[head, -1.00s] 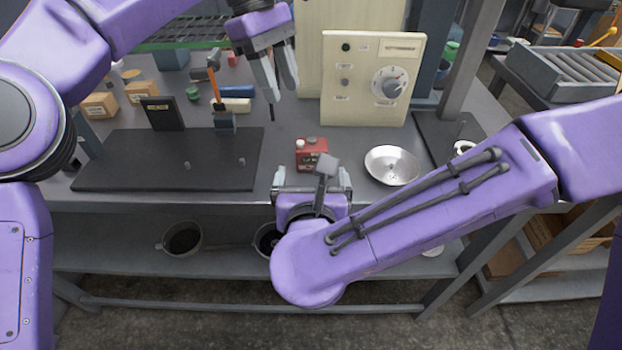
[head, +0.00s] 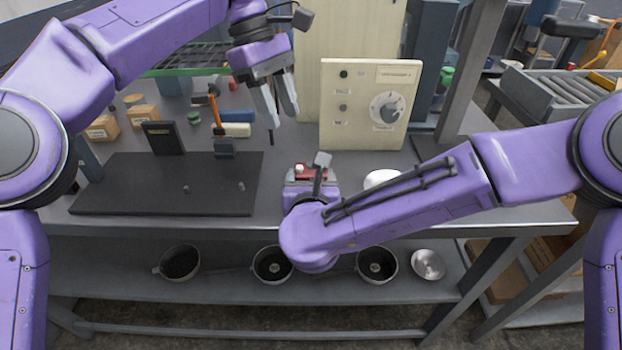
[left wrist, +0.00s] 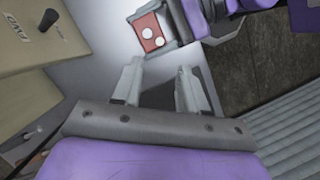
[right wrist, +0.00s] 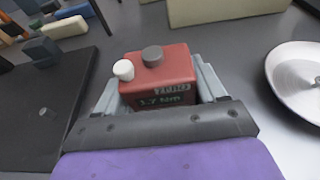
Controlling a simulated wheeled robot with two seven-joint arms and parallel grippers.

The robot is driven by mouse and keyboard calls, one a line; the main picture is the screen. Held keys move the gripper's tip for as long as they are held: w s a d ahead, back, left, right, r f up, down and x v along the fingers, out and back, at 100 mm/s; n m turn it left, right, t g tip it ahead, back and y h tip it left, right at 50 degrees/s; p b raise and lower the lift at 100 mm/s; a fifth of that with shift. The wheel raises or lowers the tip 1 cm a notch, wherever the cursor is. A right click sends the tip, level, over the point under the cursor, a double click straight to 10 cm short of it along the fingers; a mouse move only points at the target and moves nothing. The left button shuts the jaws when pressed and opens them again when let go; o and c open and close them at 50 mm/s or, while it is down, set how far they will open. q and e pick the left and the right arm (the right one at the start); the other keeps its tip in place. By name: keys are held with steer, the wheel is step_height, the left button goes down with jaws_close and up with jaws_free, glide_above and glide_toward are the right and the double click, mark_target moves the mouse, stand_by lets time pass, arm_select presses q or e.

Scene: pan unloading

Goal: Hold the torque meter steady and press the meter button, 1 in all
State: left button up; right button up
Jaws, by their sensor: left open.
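The torque meter (head: 307,171) is a small red box on the bench, with a white button (right wrist: 123,69), a grey knob (right wrist: 152,55) and a dark display on its front. My right gripper (head: 312,174) is at the bench's front edge with a finger on each side of the meter, closed onto it. The arm hides part of the meter in the head view. My left gripper (head: 282,119) is open and empty, above and behind the meter, fingers pointing down. The meter's top also shows in the left wrist view (left wrist: 153,23).
A beige panel (head: 355,135) with a dial stands behind. A black mat (head: 130,185) lies left. Several pans (head: 180,263) sit on the lower shelf.

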arm_select(q)
jaws_close()
stand_by(1.6)
